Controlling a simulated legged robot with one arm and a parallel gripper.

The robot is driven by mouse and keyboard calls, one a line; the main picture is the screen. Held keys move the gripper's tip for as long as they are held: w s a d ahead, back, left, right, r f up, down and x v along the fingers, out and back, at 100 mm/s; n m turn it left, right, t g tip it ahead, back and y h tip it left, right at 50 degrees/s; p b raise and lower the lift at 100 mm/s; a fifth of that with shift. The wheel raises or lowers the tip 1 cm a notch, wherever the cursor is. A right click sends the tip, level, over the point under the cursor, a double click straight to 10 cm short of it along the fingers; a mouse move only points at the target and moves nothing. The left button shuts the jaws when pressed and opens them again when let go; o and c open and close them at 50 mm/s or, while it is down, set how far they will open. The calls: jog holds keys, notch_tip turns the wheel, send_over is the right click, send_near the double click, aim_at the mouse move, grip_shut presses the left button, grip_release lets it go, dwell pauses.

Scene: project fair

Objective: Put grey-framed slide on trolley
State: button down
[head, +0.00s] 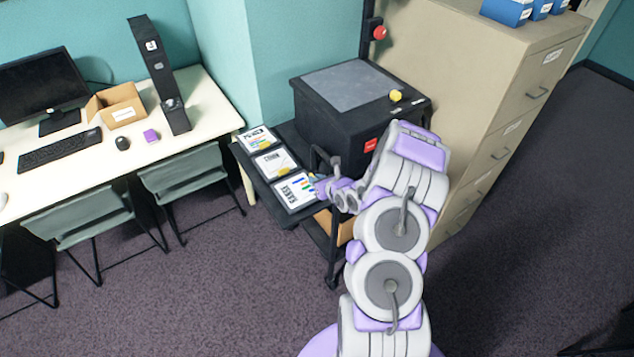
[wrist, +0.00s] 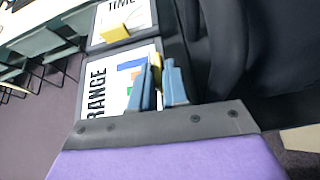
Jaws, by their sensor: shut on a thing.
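Three framed slides lie in a row on a low dark surface beside a black cabinet. The nearest slide (head: 295,190) has coloured blocks and a dark grey frame, and reads "RANGE" in the wrist view (wrist: 112,92). The middle slide (head: 270,162) carries a yellow tab, also seen in the wrist view (wrist: 115,33). The far slide (head: 257,139) lies beyond it. My gripper (wrist: 161,78) is over the RANGE slide's edge, its blue fingers shut on a yellow tab there. The head view shows my gripper (head: 320,187) at that slide's right edge. A black wheeled frame, perhaps the trolley (head: 333,262), stands below.
The black cabinet (head: 345,115) with a yellow knob stands behind my gripper. A tall beige filing cabinet (head: 490,110) is close on the right. A desk (head: 60,170) with chairs (head: 185,172) is left. Carpet in front is clear.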

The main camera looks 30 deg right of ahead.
jog(key=shift+f, duration=0.3)
jog(key=shift+r, duration=0.1)
jog(key=c, duration=1.1)
grip_release()
